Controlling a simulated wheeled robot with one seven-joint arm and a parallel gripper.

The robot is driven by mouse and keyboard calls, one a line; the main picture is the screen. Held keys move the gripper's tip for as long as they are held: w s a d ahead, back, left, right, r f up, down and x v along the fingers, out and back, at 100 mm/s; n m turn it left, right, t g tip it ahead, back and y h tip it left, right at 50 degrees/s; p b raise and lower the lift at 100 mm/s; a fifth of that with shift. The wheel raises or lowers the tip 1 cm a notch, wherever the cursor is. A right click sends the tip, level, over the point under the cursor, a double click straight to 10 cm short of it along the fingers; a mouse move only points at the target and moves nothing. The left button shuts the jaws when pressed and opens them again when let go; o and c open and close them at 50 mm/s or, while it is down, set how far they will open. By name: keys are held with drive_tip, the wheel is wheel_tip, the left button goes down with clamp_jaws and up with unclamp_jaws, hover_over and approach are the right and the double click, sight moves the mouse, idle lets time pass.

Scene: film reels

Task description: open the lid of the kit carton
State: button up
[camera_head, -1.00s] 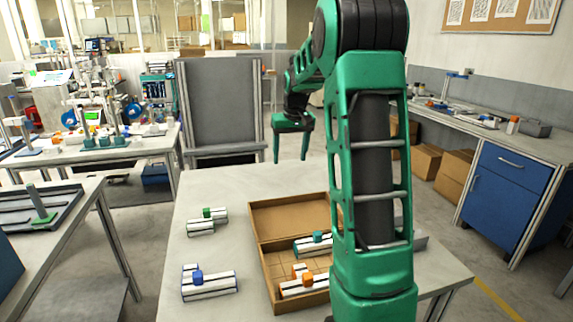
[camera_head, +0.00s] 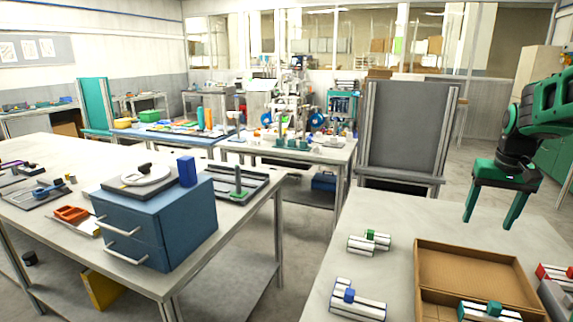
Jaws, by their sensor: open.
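The brown kit carton (camera_head: 432,311) stands on the grey-white table at the lower right, cut off by the bottom edge. Its lid (camera_head: 470,268) appears folded open, lying back behind the base as a shallow empty tray. A part with a teal block (camera_head: 486,311) shows in the base. My gripper (camera_head: 493,211) hangs beyond and above the lid, fingers down, spread apart and empty. It appears clear of the carton. The rest of the carton's inside is out of view.
A part with a green block (camera_head: 369,242) and one with a blue block (camera_head: 358,299) lie left of the carton. A red-topped part (camera_head: 555,275) is at its right. A table with a blue drawer unit (camera_head: 158,225) stands left.

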drive_tip(key=s+a+f, duration=0.2)
drive_tip(key=s+a, duration=0.2)
drive_tip(key=s, duration=0.5)
drive_tip(key=s+a+f+g, duration=0.1)
drive_tip(key=s+a+f, duration=0.1)
drive_tip(key=s+a, duration=0.3)
drive_tip(key=s+a+f+y, duration=0.1)
drive_tip(key=s+a+f, duration=0.2)
drive_tip(key=s, duration=1)
drive_tip(key=shift+s+a+m+g, duration=0.25)
drive_tip(key=shift+a+m+g, duration=0.15)
drive_tip(key=shift+a, duration=0.45)
